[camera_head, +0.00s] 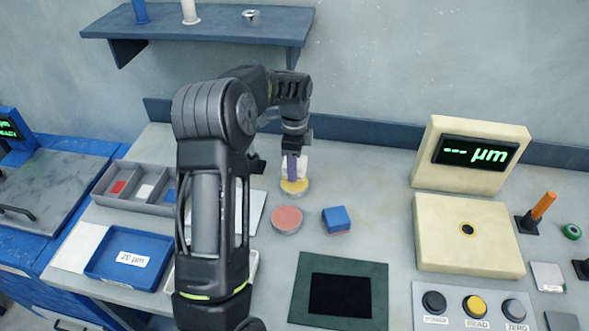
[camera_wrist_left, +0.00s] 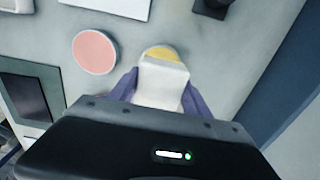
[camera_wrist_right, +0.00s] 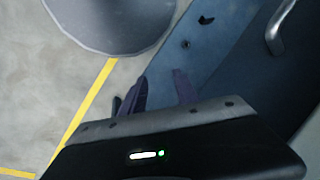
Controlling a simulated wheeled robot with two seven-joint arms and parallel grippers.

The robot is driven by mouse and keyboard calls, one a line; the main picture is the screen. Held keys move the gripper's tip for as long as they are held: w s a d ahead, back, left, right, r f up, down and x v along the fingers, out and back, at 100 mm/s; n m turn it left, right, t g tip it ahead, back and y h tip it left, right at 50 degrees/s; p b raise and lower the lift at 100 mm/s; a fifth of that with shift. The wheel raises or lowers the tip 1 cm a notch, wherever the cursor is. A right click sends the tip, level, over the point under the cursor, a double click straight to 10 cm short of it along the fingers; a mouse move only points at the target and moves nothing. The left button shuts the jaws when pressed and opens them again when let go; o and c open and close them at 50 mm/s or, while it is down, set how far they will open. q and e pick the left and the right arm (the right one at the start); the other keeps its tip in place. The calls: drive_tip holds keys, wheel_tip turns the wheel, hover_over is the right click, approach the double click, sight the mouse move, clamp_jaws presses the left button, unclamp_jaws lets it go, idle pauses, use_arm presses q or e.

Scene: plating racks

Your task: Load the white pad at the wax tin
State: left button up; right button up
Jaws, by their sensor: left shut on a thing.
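The white pad (camera_wrist_left: 162,85) is held between the two fingers of my left gripper (camera_wrist_left: 158,92). In the head view the left gripper (camera_head: 293,158) points down, with the white pad (camera_head: 303,168) just above or on the round tin of yellow wax (camera_head: 295,188). I cannot tell whether pad and wax touch. The tin's yellow top (camera_wrist_left: 160,53) shows just beyond the pad in the left wrist view. My right gripper (camera_wrist_right: 163,92) shows only in the right wrist view, its fingers apart and empty, away from the worktop items.
A pink-topped round tin (camera_head: 287,219) and a blue block (camera_head: 336,219) stand close by. A divided grey tray (camera_head: 152,206) and a blue tray (camera_head: 103,268) are at left. A cream gauge (camera_head: 468,262), buttons and a dark green-edged mat (camera_head: 383,297) are at right.

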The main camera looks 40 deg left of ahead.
use_arm(q)
drive_tip(key=shift+r, duration=1.3)
drive_tip(key=shift+s, duration=0.1)
